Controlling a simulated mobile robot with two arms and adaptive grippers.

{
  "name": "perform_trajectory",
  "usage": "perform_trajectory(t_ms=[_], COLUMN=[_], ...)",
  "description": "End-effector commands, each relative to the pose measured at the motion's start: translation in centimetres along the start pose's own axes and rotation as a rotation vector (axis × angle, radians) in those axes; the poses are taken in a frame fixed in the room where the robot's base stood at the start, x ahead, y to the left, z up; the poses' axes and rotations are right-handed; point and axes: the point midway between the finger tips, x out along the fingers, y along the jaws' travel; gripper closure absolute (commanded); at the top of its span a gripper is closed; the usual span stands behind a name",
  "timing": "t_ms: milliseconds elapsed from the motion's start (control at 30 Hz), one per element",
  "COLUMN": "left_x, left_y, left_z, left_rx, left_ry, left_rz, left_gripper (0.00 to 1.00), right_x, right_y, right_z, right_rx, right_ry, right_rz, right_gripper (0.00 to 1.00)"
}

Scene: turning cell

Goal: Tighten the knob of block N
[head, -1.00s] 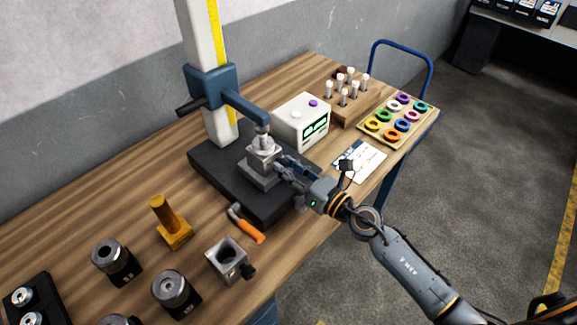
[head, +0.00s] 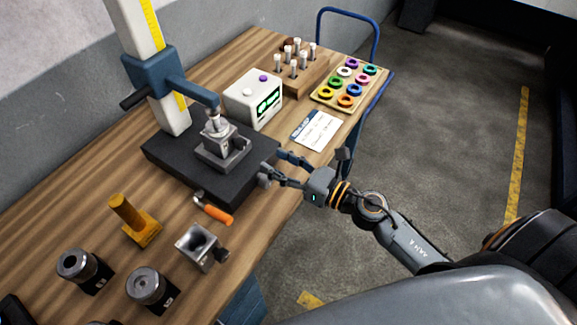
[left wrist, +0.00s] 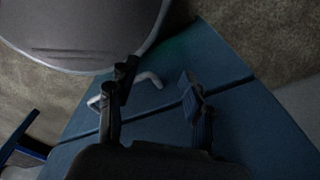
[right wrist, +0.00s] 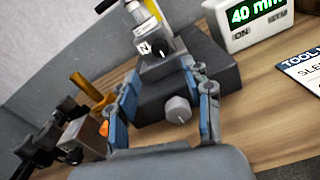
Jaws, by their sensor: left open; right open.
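Block N (head: 222,147) is a grey metal block in a holder on the dark base of the stand, under the blue arm's tip. Its N label shows in the right wrist view (right wrist: 145,47), with a dark, partly shaded part below. My right gripper (head: 273,168) is open and empty, off the base's right edge and apart from block N. In the right wrist view, a grey round knob (right wrist: 178,109) shows between the open fingers; I cannot tell what it is fixed to. My left gripper (left wrist: 152,92) is open and empty, over a blue surface, away from the block.
An orange-handled tool (head: 215,213) lies before the base (head: 250,175). A loose grey block (head: 195,250), a yellow stand (head: 135,222) and dark cylinders stand in front left. A display box (head: 253,98), a card (head: 317,130) and a ring tray (head: 348,88) stand behind right.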

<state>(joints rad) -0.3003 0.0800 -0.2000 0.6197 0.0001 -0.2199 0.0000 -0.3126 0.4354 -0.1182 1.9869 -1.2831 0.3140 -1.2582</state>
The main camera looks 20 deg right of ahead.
Motion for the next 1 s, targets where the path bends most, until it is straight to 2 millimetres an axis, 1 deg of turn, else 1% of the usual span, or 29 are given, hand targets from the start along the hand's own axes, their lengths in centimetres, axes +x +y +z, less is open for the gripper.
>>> perform_trajectory(t_ms=[33,100,233,800,900,967,1000], left_x=[0.0,0.0,0.0,0.0,0.0,0.0,0.0], left_y=[0.0,0.0,0.0,0.0,0.0,0.0,0.0], left_z=[0.0,0.0,-0.1,-0.1,-0.1,-0.1,-0.1], left_rx=[0.000,0.000,0.000,0.000,0.001,0.000,0.000], left_ry=[0.000,0.000,0.001,0.001,0.000,0.001,0.001], left_rz=[0.000,0.000,0.000,0.000,0.000,0.000,0.000], left_gripper=[0.50,0.50,0.50,0.50,0.50,0.50,0.50], right_x=[-0.9,-1.7,-2.6,-2.8,-2.8,-2.9,-3.1], right_y=[0.0,0.0,0.0,0.0,-0.5,-1.2,-1.9], right_z=[-0.1,-0.1,0.0,0.1,0.8,1.8,2.5], right_rx=[0.004,0.003,0.001,0.005,0.075,0.178,0.277], right_ry=[0.001,0.001,0.000,-0.003,-0.036,-0.082,-0.125], right_rz=[-0.001,-0.001,-0.001,-0.002,-0.043,-0.101,-0.153], right_gripper=[0.50,0.50,0.50,0.50,0.50,0.50,0.50])
